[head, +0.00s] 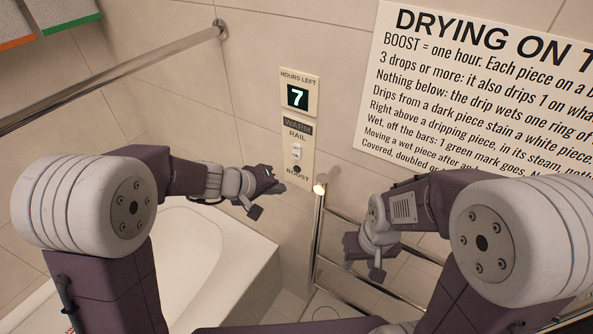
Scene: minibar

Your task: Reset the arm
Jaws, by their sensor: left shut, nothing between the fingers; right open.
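My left gripper (268,198) is shut with nothing visible in it. It hangs in front of the tiled wall, over the bathtub's edge and just left of and below the rail control panel. My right gripper (364,262) is open and empty, in front of the heated rail's bars. Both arms are raised and bent, and their large white joints fill the lower left and lower right. No object is visible in either gripper.
The control panel (298,150) has a display (297,96) reading 7. A chrome towel rail (316,240) stands at centre right. A printed sign (480,80) hangs at upper right. A white bathtub (215,270) is at lower left, under a metal bar (110,78).

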